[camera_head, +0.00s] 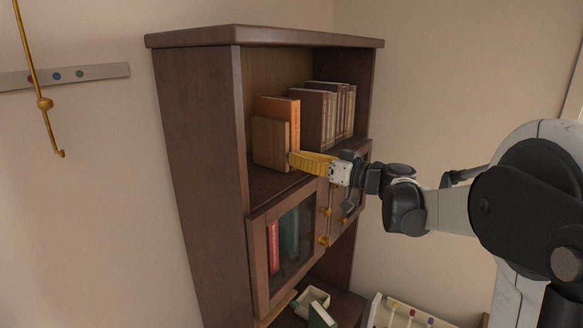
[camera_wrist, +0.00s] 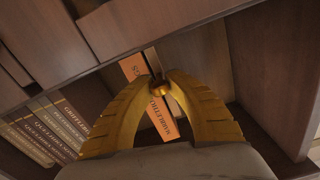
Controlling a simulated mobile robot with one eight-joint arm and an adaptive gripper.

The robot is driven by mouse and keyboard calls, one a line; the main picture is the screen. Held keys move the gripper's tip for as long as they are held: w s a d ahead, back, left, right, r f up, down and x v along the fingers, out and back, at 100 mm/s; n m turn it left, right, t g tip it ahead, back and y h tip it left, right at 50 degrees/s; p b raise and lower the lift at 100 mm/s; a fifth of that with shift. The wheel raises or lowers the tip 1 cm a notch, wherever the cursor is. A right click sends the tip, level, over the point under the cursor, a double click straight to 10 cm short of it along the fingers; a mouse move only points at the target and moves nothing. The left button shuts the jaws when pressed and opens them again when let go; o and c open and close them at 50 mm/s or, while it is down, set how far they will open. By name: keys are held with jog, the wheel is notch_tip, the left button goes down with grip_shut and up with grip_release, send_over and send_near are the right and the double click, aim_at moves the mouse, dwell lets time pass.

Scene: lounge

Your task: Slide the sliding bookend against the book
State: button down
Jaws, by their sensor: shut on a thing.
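The sliding bookend (camera_head: 270,142) is a light-brown wooden block standing upright on the open shelf, left of the orange book (camera_head: 295,125). The book's lettered orange spine also shows in the wrist view (camera_wrist: 132,67), partly behind my fingers. There a pale strip, seemingly the bookend's front edge (camera_wrist: 153,60), lies right beside the spine. I cannot tell whether bookend and book touch. My yellow gripper (camera_head: 292,158) is at the bookend's front edge. In the wrist view its fingertips (camera_wrist: 166,86) are closed around a small brass knob (camera_wrist: 176,89), apparently the bookend's; the fingers hide part of it.
A row of brown books (camera_head: 325,117) stands right of the orange book. Cabinet doors with brass knobs (camera_head: 323,240) lie below the shelf. The shelf left of the bookend is bare up to the dark side panel (camera_head: 200,150).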

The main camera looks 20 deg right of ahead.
jog(key=c, duration=1.3)
grip_release()
jog(key=v, duration=1.2)
